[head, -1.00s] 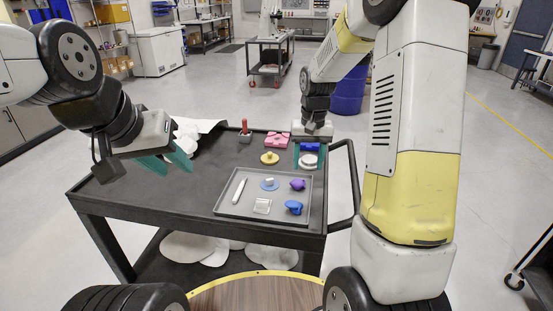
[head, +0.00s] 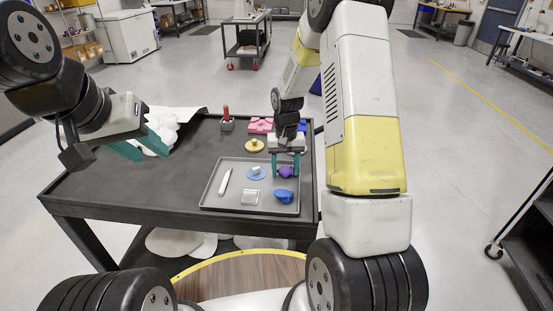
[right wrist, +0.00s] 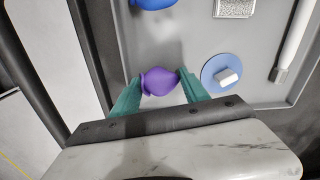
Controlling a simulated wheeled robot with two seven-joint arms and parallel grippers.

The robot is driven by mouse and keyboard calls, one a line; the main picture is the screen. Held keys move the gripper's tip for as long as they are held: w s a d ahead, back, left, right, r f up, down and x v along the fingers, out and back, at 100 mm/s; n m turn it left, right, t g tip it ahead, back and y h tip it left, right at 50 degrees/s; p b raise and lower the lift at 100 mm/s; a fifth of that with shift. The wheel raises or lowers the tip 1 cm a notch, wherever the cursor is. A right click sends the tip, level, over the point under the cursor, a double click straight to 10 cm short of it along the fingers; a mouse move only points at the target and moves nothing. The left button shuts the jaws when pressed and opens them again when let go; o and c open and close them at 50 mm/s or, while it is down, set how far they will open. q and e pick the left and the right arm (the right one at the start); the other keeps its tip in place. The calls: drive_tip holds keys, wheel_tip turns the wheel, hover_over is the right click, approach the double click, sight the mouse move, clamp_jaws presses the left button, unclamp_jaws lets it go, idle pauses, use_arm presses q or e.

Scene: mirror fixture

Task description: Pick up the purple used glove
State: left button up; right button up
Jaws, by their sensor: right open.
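The purple used glove (head: 286,172) is a small crumpled lump near the right edge of the grey tray (head: 227,205). My right gripper (head: 285,172) reaches down over it, and its green fingers stand on either side of it. In the right wrist view the glove (right wrist: 159,81) lies between the two open fingertips (right wrist: 160,82). The fingers look close to its sides; I cannot tell whether they touch it. My left gripper (head: 148,148) is held off the left part of the cart, its green fingers apart and empty.
Behind are a yellow piece (head: 254,146), a pink piece (head: 261,126) and a red-handled tool (head: 226,123). The cart's left front is clear.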

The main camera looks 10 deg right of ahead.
drive_tip(key=c, duration=1)
